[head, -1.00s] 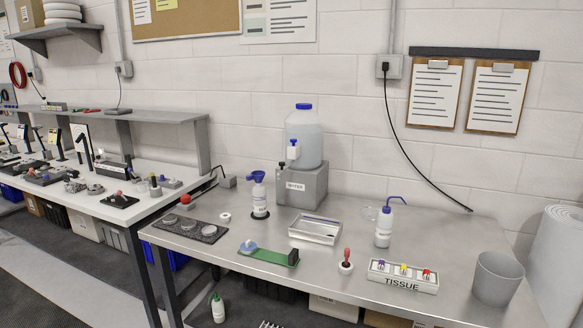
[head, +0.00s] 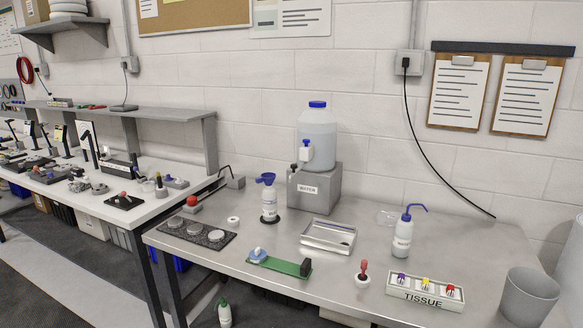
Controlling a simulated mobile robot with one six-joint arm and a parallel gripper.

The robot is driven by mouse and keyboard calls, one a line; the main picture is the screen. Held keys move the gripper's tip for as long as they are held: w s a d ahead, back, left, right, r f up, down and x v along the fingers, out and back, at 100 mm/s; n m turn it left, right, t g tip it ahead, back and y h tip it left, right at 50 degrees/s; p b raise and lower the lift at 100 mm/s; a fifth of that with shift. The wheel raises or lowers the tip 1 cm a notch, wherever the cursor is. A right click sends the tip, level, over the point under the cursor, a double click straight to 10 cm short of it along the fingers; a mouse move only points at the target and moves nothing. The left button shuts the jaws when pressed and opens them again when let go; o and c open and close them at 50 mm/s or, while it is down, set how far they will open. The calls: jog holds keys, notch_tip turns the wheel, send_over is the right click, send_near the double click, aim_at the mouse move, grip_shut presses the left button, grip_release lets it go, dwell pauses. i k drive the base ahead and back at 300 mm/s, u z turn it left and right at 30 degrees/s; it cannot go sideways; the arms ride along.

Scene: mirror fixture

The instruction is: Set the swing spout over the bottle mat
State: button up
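A thin black bent rod (head: 215,183) reaches left from a grey block (head: 236,182) at the bench's back left; it looks like the swing spout, though it is small. Its lower end lies near a red ball (head: 192,201) on a grey base; I cannot tell if they join. A dark round mat (head: 263,221) lies right of it, under a white bottle (head: 270,203) with a blue funnel top. The rod points away from this mat. A water container (head: 317,137) with a white and blue tap stands behind on a grey block. My gripper is out of view.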

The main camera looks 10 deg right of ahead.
aim_at(293, 166)
jog(key=i, duration=1.15)
jog(key=z, duration=0.05)
